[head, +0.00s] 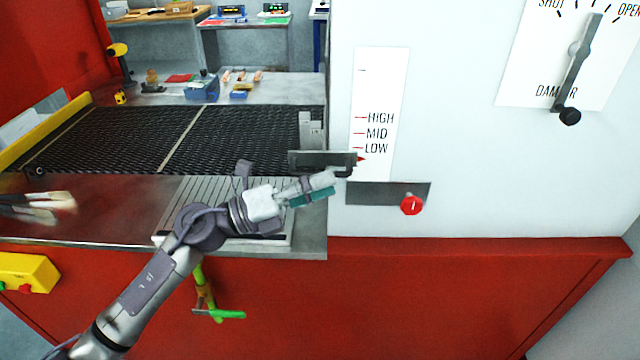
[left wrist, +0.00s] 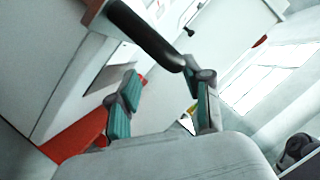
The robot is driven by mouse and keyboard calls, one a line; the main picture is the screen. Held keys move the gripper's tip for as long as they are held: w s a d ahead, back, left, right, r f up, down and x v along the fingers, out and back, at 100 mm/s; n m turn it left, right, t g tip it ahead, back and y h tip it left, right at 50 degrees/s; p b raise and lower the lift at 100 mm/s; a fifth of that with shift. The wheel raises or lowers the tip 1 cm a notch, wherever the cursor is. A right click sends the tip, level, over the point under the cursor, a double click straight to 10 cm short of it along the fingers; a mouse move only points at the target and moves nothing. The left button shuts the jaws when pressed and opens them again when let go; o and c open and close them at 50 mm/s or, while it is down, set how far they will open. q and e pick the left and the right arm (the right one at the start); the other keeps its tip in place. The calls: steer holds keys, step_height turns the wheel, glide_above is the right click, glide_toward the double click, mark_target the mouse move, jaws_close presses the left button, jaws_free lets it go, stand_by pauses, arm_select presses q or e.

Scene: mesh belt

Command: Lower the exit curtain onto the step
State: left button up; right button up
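The dark plate (head: 320,159), which looks like the exit curtain, hangs at the belt's right end by the white wall. A red pointer (head: 360,158) at its right sits slightly below LOW on the scale (head: 378,90). A stepped grey metal piece (head: 311,128), possibly the step, stands just behind the plate. A black handle (head: 343,172) projects below the plate. My left gripper (head: 324,186) is just under it. In the left wrist view the handle (left wrist: 150,38) reaches close to the right fingertip of my open gripper (left wrist: 163,75); contact is unclear. My right gripper is out of view.
The black mesh belt (head: 110,137) runs left. A dark plate with a red knob (head: 411,204) is on the wall right of my gripper. A damper lever (head: 578,60) is upper right. Brushes (head: 35,203) lie on the left ledge. A green handle (head: 222,314) hangs below.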

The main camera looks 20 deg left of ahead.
arm_select(q)
steer(key=shift+w+a, duration=0.15)
steer(key=shift+a, duration=0.05)
stand_by(0.3)
steer(key=shift+f, duration=0.1)
steer(key=b+v, duration=0.9)
steer(key=v, duration=0.6)
steer(key=shift+s+a, duration=0.25)
steer(key=shift+s, duration=0.05)
stand_by(0.8)
steer(key=v, duration=1.2)
